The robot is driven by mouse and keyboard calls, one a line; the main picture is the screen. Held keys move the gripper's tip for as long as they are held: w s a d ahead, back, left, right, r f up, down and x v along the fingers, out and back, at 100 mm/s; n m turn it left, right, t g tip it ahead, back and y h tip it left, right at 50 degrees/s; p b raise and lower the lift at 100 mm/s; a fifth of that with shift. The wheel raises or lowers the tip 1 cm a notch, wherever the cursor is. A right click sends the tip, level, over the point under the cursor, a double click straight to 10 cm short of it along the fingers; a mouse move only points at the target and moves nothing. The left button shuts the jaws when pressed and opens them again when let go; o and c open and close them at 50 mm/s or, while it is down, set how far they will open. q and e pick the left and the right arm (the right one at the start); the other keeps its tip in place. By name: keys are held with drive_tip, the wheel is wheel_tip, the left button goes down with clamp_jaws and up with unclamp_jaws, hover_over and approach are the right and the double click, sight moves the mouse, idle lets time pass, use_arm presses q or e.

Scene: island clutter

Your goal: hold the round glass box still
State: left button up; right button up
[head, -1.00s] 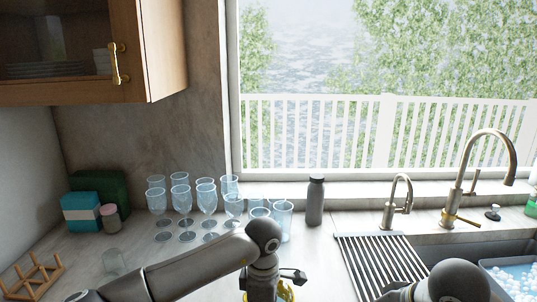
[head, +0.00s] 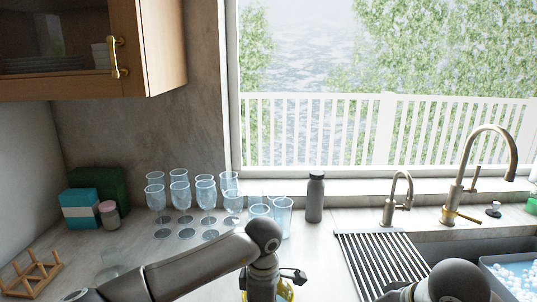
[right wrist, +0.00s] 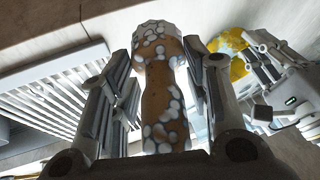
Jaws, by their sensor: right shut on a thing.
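My right gripper (right wrist: 158,62) is shut on a brown, bottle-shaped thing (right wrist: 157,95) dotted with white foam-like spots, upright between its fingers. My left gripper (right wrist: 262,72) shows at the right of the right wrist view, beside a rounded yellow thing (right wrist: 229,45) with a pale patch. In the head view the left gripper (head: 272,288) is at the bottom edge, and part of the yellow thing (head: 286,290) shows next to it. This may be the round glass box; I cannot tell surely. The left fingers' grip on it is not clear.
Several stemmed glasses (head: 181,190) and tumblers (head: 282,216) stand behind my left arm. A grey bottle (head: 315,199) stands by the window. A slatted drying rack (head: 383,262) and a sink with a foamy basin (head: 515,270) are at the right. A wooden rack (head: 32,275) is at the left.

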idle(0.4)
drive_tip(key=w+a+f+n+g+y, duration=0.1)
drive_tip(key=w+a+n+g+y, duration=0.2)
drive_tip(key=w+a+n, duration=0.9)
drive_tip(key=w+a, duration=0.5)
drive_tip(key=shift+a+g+y, duration=0.3)
drive_tip(key=shift+a+g, duration=0.05)
drive_tip(key=shift+g, duration=0.05)
drive_tip(key=shift+a, duration=0.1)
drive_tip(key=shift+f, duration=0.1)
